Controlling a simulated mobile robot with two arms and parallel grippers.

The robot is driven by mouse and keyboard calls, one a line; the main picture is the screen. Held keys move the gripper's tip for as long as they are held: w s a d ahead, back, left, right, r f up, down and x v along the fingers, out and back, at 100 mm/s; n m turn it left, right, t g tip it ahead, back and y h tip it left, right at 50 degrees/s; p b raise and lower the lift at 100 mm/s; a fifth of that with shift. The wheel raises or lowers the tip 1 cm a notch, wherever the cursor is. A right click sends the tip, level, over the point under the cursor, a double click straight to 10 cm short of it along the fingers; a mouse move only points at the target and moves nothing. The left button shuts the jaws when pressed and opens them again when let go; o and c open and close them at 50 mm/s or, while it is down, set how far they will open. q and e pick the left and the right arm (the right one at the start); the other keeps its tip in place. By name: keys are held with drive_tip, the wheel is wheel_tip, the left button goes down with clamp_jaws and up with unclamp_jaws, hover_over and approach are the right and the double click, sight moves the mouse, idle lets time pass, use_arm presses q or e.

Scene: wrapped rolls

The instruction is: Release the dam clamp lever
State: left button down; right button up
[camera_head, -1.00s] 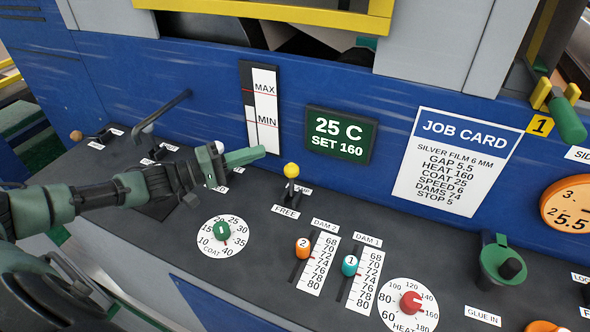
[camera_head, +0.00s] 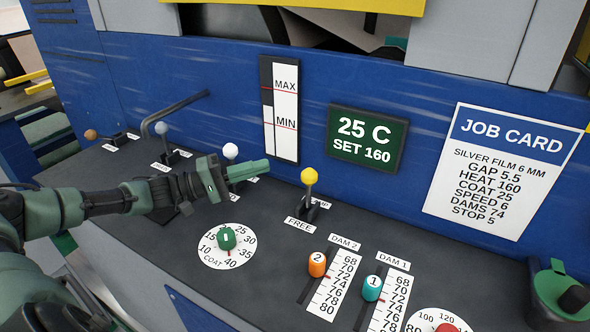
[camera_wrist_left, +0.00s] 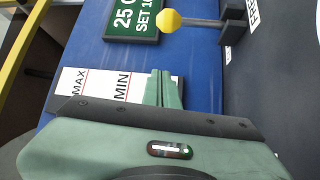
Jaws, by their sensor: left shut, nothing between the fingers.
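The lever with a yellow ball knob (camera_head: 309,176) stands on the dark console above a label reading FREE (camera_head: 301,226). A second label beside its base is partly hidden by the lever. My left gripper (camera_head: 264,170) is shut and empty, to the left of the yellow knob and apart from it. In the left wrist view the shut fingers (camera_wrist_left: 164,90) show in front of the MAX/MIN gauge, with the yellow knob (camera_wrist_left: 168,20) beyond their tips. My right gripper is not in view.
A white-knobbed lever (camera_head: 231,151) stands just behind my left gripper, with other levers further left. The COAT dial (camera_head: 227,240), orange slider 2 (camera_head: 317,264) and teal slider 1 (camera_head: 372,288) are in front. The blue wall with the green display (camera_head: 367,139) rises behind.

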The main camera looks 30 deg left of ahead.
sight(309, 190)
use_arm(q)
drive_tip(key=p+x, duration=0.2)
drive_tip(key=x, duration=0.8)
drive_tip(key=shift+s+r, duration=0.1)
drive_tip(key=shift+r, duration=0.05)
drive_tip(key=shift+s+d+f, duration=0.2)
drive_tip(key=shift+d+f, duration=0.05)
drive_tip(key=s, duration=0.1)
drive_tip(key=s+d, duration=0.1)
drive_tip(key=s+p, duration=0.1)
drive_tip(key=shift+d+f, duration=0.2)
drive_tip(key=shift+d, duration=0.1)
